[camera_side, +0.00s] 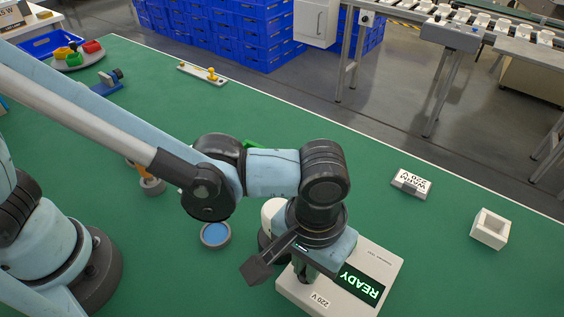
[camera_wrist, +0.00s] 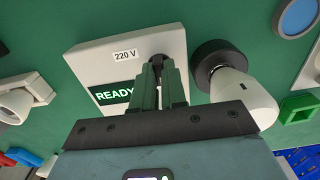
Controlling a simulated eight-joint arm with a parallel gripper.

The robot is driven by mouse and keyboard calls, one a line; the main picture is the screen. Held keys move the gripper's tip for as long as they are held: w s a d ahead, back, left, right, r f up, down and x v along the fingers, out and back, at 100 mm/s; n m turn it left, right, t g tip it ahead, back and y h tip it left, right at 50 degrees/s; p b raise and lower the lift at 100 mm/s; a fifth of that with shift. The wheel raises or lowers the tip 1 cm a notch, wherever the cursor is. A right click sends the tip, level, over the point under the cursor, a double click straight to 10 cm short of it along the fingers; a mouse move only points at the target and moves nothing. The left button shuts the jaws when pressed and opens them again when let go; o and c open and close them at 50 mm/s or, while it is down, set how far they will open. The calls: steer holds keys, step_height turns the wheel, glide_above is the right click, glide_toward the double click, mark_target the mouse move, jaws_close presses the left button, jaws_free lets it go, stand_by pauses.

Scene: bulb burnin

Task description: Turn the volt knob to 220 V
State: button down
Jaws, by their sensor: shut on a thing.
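The pale tester box (camera_side: 384,256) stands at the front of the green table, with a lit READY display (camera_side: 361,285) and a "220 V" label (camera_side: 320,299). In the wrist view the box (camera_wrist: 90,62), its label (camera_wrist: 125,55) and part of the display (camera_wrist: 112,94) show. My gripper (camera_side: 304,272) points down over the box. In the wrist view its fingers (camera_wrist: 160,84) are shut on the dark volt knob (camera_wrist: 157,60), beside the label. The fingers hide most of the knob, so its pointer cannot be read. In the side view the knob is hidden.
A white bulb (camera_wrist: 243,92) stands at a dark round socket (camera_wrist: 216,58) next to the box. The table's right side is mostly clear.

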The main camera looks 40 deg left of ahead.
steer(key=m, duration=0.5)
steer(key=shift+m, duration=0.3)
steer(key=m, duration=1.2)
steer(key=shift+m, duration=0.3)
steer(key=m, duration=0.5)
steer(key=shift+m, duration=0.3)
steer(key=c, duration=1.2)
jaws_free()
steer(key=shift+r, duration=0.15)
step_height(320, 180, up, 12)
steer(key=shift+f, duration=0.1)
